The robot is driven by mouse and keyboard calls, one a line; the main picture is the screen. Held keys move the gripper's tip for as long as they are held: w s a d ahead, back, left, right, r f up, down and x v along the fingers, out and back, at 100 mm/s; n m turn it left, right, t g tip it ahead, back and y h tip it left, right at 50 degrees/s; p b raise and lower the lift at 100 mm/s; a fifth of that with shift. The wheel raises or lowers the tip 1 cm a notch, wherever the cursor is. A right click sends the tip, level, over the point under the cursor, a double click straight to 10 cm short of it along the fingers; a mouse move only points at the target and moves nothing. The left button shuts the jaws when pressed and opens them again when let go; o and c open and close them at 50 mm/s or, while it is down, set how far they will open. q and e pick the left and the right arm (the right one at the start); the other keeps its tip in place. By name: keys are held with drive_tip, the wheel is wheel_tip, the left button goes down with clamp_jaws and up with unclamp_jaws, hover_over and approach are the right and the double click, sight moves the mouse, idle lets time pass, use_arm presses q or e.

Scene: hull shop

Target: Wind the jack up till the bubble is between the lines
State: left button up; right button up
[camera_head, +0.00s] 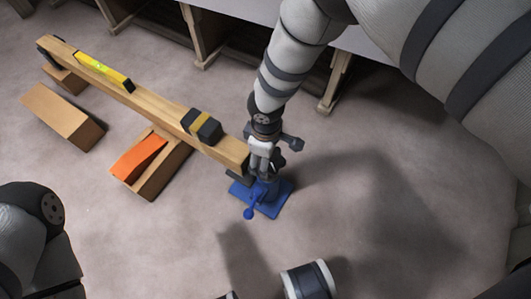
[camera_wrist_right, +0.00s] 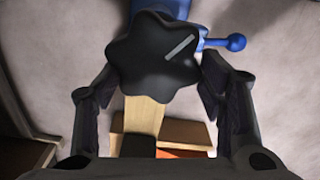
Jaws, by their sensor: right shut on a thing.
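A blue jack (camera_head: 270,196) stands on the floor under the near right end of a long wooden beam (camera_head: 160,108). In the right wrist view its black star-shaped knob (camera_wrist_right: 152,62) has a light mark on top, and a blue ball-ended handle (camera_wrist_right: 234,42) sticks out beside it. My right gripper (camera_head: 264,158) comes down from above, its fingers shut on the knob from both sides. A yellow spirit level (camera_head: 103,71) lies on the beam's far left part; its bubble is too small to read.
Another wooden block (camera_head: 62,115) lies to the left. Benches stand behind; the floor right of the jack is clear.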

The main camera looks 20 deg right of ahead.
drive_tip(key=n, duration=0.6)
drive_tip(key=shift+s+d+f, duration=0.1)
drive_tip(key=shift+s+d, duration=0.1)
drive_tip(key=shift+d, duration=0.15)
drive_tip(key=shift+w+n, duration=0.15)
drive_tip(key=shift+n, duration=1.65)
drive_tip(key=shift+w+r, duration=0.1)
drive_tip(key=shift+r, duration=0.1)
drive_tip(key=o, duration=1)
drive_tip(key=shift+c, duration=0.2)
drive_tip(key=shift+a, duration=0.2)
